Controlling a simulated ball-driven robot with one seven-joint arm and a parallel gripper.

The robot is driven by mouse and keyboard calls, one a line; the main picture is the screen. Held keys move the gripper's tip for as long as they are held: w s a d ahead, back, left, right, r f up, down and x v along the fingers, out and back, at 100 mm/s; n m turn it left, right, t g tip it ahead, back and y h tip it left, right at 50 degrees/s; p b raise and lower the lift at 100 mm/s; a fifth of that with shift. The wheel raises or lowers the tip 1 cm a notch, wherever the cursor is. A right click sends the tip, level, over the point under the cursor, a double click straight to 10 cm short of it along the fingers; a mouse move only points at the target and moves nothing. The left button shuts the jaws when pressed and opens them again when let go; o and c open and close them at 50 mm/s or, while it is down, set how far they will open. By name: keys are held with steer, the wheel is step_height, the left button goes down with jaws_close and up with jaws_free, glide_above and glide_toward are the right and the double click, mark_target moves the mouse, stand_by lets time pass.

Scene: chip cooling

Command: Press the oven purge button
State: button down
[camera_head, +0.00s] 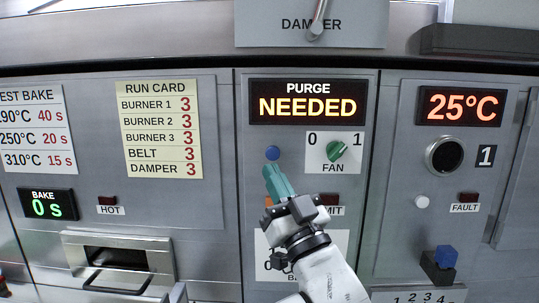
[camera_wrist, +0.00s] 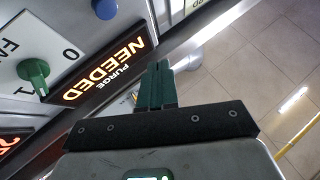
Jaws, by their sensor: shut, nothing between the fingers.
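The purge display (camera_head: 307,103) reads "PURGE NEEDED" in lit letters on the middle panel. Below its left end is a round blue button (camera_head: 272,153) with no readable label. The button also shows at the top of the wrist view (camera_wrist: 105,9). My gripper (camera_head: 271,168) is shut and empty, its teal fingertips just below the button in the head view. In the wrist view the shut fingers (camera_wrist: 160,68) point toward the panel, with the button apart from them to the upper left. The head view alone does not show how far the tips are from the panel.
The green fan knob (camera_head: 337,151) sits right of the button, turned toward the 1. My arm hides part of the lower panel, including an orange part (camera_head: 268,201). A damper plate (camera_head: 311,35) with a lever is above. A white button (camera_head: 422,201) is at right.

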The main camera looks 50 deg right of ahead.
mark_target(273, 154)
steer(key=w+d+p, duration=0.5)
steer(key=d, duration=0.2)
steer(key=shift+w, duration=0.2)
stand_by(1.3)
stand_by(1.0)
steer(key=shift+w+d, duration=0.25)
steer(key=shift+d, duration=0.1)
